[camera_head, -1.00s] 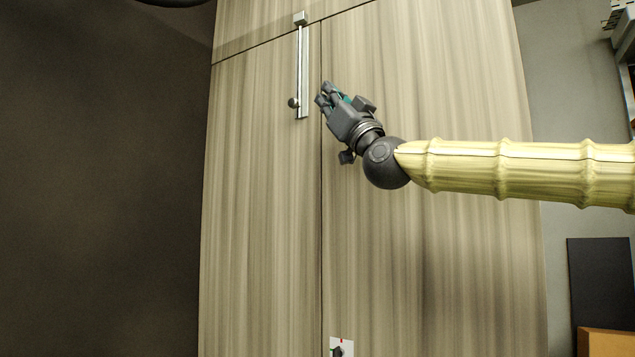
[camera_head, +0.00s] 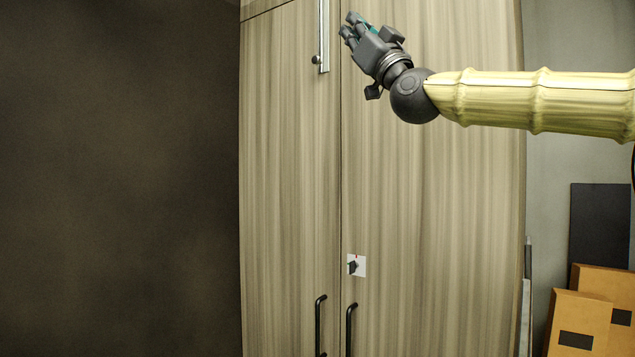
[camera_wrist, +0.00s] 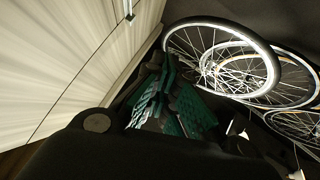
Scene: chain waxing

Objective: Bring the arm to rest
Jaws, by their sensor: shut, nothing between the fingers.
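My gripper (camera_head: 349,27) is at the upper middle of the head view, in front of the wooden cabinet (camera_head: 430,210). It points up and to the left, near the lower end of the metal bar (camera_head: 324,40) on the cabinet front. Its fingers are shut and nothing shows between them. In the wrist view my gripper's teal finger pads (camera_wrist: 165,103) lie in the middle, with the pale cabinet front on the left. I cannot tell from the head view how far the fingertips are from the cabinet.
Two black door handles (camera_head: 335,325) and a white plate with a dark knob (camera_head: 356,266) are lower on the cabinet. Cardboard boxes (camera_head: 580,320) stand at lower right beside a dark panel (camera_head: 598,222). Bicycle wheels (camera_wrist: 225,65) show in the wrist view. The left is dark wall.

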